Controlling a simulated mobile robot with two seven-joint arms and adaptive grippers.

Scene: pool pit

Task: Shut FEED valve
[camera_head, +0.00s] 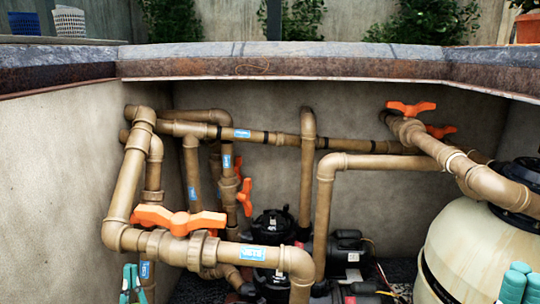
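No label that I can read says FEED, so I cannot tell which valve it is. A large orange valve handle (178,220) lies along the front pipe, beside a blue label (252,253) that seems to read JETS. Two orange handles (244,197) stand upright on pipes behind it. Two more, a nearer one (410,108) and a farther one (441,131), sit on the right pipes. My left gripper (132,282) is at the bottom left, below the front pipe. My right gripper (518,285) is at the bottom right corner. Both are cut off, apart from every handle.
Brown pipes fill the pit's left and middle. Black pumps (270,228) stand on the floor below. A cream tank (470,255) with a black top fills the right. A rusty-edged rim (290,66) borders the pit. The blue label on the back pipe (242,133) is too small to read.

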